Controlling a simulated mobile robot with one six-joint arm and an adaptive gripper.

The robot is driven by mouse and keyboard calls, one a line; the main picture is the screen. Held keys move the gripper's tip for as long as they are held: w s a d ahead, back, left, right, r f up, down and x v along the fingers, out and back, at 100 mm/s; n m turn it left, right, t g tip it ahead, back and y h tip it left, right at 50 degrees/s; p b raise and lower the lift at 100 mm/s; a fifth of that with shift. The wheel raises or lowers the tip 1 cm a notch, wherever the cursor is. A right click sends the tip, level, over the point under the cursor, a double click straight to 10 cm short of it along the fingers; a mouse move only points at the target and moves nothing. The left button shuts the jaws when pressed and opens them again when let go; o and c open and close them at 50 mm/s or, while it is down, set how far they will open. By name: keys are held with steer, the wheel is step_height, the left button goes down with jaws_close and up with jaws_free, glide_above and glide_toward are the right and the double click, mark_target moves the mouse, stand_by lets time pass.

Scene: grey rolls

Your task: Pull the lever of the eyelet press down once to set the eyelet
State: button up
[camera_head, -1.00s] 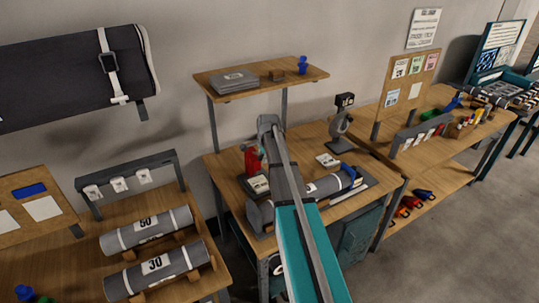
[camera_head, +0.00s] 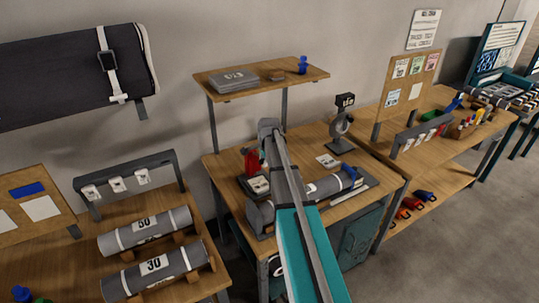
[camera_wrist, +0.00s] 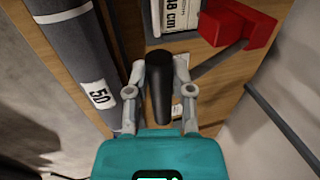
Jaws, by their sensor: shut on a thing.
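The eyelet press is red; part of its red body (camera_head: 251,161) shows beside my arm in the head view, the rest hidden behind it. In the wrist view its red body (camera_wrist: 236,24) is at the upper right, with a dark rod running down-left from it. The black lever handle (camera_wrist: 159,88) stands between the fingers of my gripper (camera_wrist: 160,92) in the wrist view. The fingers are shut on it, one on each side. My gripper's fingers cannot be made out in the head view.
A grey roll (camera_wrist: 80,55) labelled 50 lies left of my gripper in the wrist view. A white "8 cm" label (camera_wrist: 181,14) is near the press. In the head view a shelf (camera_head: 260,79) stands above the bench (camera_head: 345,204); a gauge on a stand (camera_head: 341,124) is to the right.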

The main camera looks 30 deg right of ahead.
steer(key=shift+s+f+b, duration=0.3)
steer(key=shift+f+b, duration=0.35)
steer(key=shift+f, duration=0.2)
steer(key=shift+s+f+b, duration=0.2)
steer(key=shift+f+b, duration=0.5)
steer(key=shift+b, duration=0.15)
steer(key=shift+f, duration=0.1)
